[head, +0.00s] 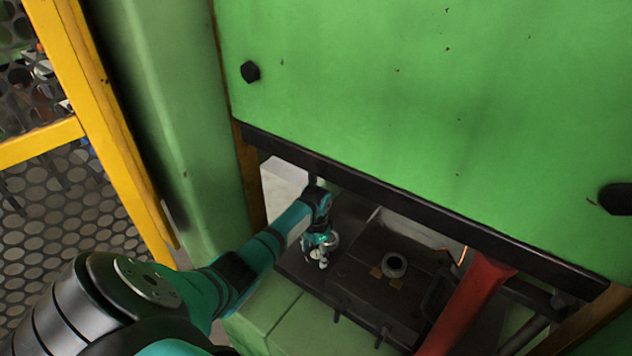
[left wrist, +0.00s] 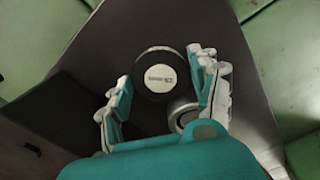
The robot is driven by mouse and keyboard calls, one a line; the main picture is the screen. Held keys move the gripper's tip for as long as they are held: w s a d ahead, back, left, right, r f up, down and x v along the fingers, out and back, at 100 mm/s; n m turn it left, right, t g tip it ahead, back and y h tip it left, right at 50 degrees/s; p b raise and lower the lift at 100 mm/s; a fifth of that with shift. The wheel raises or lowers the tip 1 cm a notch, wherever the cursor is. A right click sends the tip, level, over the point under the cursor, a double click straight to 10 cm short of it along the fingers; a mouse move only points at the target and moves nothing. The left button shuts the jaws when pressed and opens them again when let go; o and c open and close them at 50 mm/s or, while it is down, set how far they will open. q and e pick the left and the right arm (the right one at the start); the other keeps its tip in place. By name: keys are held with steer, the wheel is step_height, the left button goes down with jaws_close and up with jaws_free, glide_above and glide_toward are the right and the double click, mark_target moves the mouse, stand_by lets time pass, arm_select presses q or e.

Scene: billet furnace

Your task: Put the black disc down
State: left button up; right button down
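The black disc (left wrist: 154,55) has a pale round centre with dark markings and shows in the left wrist view. It lies between the two fingertips of my left gripper (left wrist: 159,64), close to both. The fingers are spread about as wide as the disc. I cannot tell whether they touch its rim or whether it rests on the dark surface. In the head view my left gripper (head: 322,256) is low over the dark plate (head: 350,212), inside the opening under the green panel; the disc cannot be made out there. My right gripper is not in view.
A shiny grey ring (left wrist: 183,110) sits close by the right finger. A grey ring-shaped part (head: 395,265) stands on the dark fixture right of my left gripper. A red bar (head: 468,305) slants farther right. The green panel (head: 420,110) and its dark lower edge hang above.

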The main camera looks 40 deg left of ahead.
mark_target(316, 254)
arm_select(q)
steer(key=shift+o, duration=1.3)
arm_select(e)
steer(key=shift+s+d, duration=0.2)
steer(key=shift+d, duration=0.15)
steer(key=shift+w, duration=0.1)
arm_select(q)
steer(key=shift+r, duration=0.15)
step_height(316, 254, up, 12)
steer(key=p, duration=0.1)
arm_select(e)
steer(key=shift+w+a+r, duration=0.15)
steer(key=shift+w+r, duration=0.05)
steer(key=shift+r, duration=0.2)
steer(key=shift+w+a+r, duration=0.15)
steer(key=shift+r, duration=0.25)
